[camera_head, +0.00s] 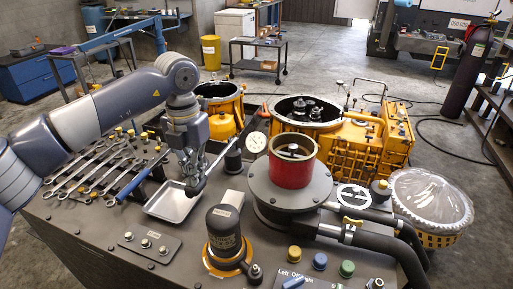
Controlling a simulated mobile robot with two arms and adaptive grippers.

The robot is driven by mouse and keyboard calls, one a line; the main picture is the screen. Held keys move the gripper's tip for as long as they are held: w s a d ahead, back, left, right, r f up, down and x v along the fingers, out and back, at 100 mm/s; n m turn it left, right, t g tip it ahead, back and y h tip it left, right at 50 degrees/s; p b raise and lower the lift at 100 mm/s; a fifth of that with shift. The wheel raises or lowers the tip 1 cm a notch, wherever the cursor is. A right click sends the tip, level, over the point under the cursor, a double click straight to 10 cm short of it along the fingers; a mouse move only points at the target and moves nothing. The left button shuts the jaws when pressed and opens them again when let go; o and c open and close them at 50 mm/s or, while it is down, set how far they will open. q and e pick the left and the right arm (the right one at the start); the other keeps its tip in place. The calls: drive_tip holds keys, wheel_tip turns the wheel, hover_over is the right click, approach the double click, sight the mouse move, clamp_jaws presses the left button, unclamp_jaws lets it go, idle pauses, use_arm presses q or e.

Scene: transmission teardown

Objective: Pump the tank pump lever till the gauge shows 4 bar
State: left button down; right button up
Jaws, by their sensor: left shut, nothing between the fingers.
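My left gripper (193,186) points down above the bench, over the far right part of a metal tray. Its fingers are shut with nothing between them. A thin grey rod (219,154), which looks like the pump lever, slants from beside the gripper up to the right, near a short black post (233,161). I cannot tell whether the gripper touches the rod. The round white gauge (256,142) stands right of the post; its reading is too small to make out. The dark round tank (262,189) carries a red cylinder (291,171). My right gripper is out of view.
The silver tray (163,208) lies below my left arm. Several wrenches (88,172) and a blue-handled tool (131,188) lie to the left. A black canister (224,228) stands in front. Black hoses (385,238) run right of the tank. Yellow gearbox housings (370,138) stand behind.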

use_arm(q)
drive_tip(key=shift+f+b, duration=0.8)
drive_tip(key=shift+f, duration=0.8)
drive_tip(key=shift+w+r+p, duration=0.2)
drive_tip(key=shift+r+p, duration=0.3)
drive_tip(key=shift+r, duration=0.15)
drive_tip(key=shift+s+r+p, duration=0.1)
drive_tip(key=shift+r+p, duration=2.05)
drive_tip(key=shift+r, duration=1.3)
wheel_tip(320, 180, up, 6)
drive_tip(key=p, duration=0.4)
